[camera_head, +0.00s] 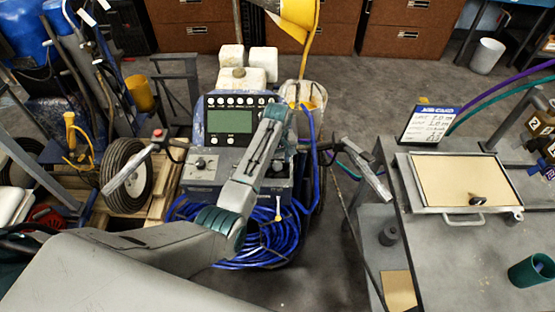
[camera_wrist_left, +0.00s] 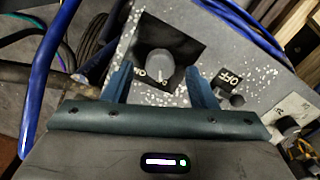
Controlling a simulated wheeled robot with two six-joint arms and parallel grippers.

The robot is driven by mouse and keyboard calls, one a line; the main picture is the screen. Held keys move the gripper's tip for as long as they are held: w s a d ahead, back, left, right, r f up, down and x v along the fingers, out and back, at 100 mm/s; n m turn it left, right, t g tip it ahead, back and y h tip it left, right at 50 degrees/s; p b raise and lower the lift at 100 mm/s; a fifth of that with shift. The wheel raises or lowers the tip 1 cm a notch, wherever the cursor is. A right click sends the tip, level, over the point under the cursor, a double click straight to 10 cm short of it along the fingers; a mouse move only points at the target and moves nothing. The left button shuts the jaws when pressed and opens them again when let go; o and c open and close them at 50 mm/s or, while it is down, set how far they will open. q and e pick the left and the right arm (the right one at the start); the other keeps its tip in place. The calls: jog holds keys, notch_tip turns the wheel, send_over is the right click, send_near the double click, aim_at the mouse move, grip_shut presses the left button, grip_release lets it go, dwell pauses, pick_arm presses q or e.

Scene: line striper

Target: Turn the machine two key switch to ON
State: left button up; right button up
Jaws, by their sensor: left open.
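In the left wrist view, a round grey knob switch (camera_wrist_left: 160,62) sits on a black plate on a speckled grey panel (camera_wrist_left: 135,30). A pale mark on the knob points to the lower edge of the picture, between small white letters that I cannot fully read. My left gripper (camera_wrist_left: 160,88) is open and empty, its two blue fingers on either side of the knob's lower side; I cannot tell whether they touch it. A black plate marked OFF (camera_wrist_left: 228,77) lies right of the fingers. In the head view my left arm covers part of the machine's control panel (camera_head: 203,168). My right gripper is out of view.
Coiled blue hose (camera_head: 275,240) hangs at the machine's front, and hose also crosses the wrist view (camera_wrist_left: 45,70). Handlebars (camera_head: 368,170) stick out at the sides. A grey workbench (camera_head: 470,265) stands at the right. A hand truck and wheel (camera_head: 127,175) crowd the left.

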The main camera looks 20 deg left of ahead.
pick_arm(q)
jog(key=shift+f, duration=0.85)
jog(key=c, duration=1)
jog(key=shift+o, duration=0.2)
jog(key=shift+r+m+p, duration=0.2)
jog(key=shift+m+p, duration=0.7)
jog(key=shift+p, duration=0.05)
jog(key=shift+m+p, duration=0.95)
jog(key=shift+m, duration=0.25)
jog(key=m+p, duration=0.2)
jog(key=m, duration=0.2)
jog(key=shift+f+m+p, duration=0.1)
jog(key=shift+m+p, duration=0.55)
jog(key=shift+m, duration=1.05)
jog(key=shift+w, duration=0.1)
